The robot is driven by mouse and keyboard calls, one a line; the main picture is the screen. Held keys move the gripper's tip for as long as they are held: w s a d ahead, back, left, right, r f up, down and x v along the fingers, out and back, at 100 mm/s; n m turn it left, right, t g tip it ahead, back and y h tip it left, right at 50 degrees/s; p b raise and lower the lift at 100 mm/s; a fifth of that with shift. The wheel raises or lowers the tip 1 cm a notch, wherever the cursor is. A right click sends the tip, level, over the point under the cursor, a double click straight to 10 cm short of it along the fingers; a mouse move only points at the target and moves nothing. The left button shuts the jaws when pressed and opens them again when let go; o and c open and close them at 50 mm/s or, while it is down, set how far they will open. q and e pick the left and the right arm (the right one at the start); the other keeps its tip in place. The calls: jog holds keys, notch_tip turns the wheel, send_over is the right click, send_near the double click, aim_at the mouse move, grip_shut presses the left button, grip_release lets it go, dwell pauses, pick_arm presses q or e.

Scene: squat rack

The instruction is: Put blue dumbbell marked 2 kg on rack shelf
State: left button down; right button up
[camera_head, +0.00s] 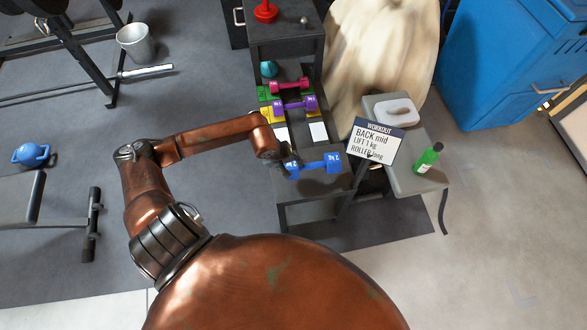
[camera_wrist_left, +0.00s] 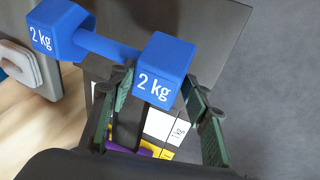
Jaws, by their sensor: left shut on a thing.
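The blue dumbbell (camera_head: 318,164) is marked 2 kg and shows in the head view at the near end of the dark rack. It also shows in the wrist view (camera_wrist_left: 105,48), with its 2 kg heads facing the camera. My left gripper (camera_head: 284,162) is at the dumbbell's left head, with its fingers (camera_wrist_left: 157,105) on either side of that head in the wrist view. It is shut on the dumbbell. The rack shelf (camera_head: 292,133) has white labels. I cannot tell whether the dumbbell touches the dark surface (camera_head: 310,187) below it. My right gripper is not in view.
A pink dumbbell (camera_head: 290,85) and a purple dumbbell (camera_head: 295,104) lie farther back on the rack. A workout sign (camera_head: 376,143) stands close to the right. Beyond it, a grey bench (camera_head: 410,180) holds a green bottle (camera_head: 428,158). Floor left of the rack is clear.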

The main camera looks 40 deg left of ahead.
pick_arm(q)
jog(key=shift+w+a+f, duration=0.5)
jog(key=shift+w+f, duration=0.2)
jog(key=shift+f, duration=0.05)
notch_tip(320, 180, down, 3)
jog(key=shift+a+f+b, duration=0.1)
jog(key=shift+b, duration=0.6)
jog(key=c, duration=1)
grip_release()
jog(key=shift+s+f, duration=0.2)
jog(key=shift+c, duration=0.2)
jog(key=p+v, duration=0.3)
jog(key=v, duration=0.9)
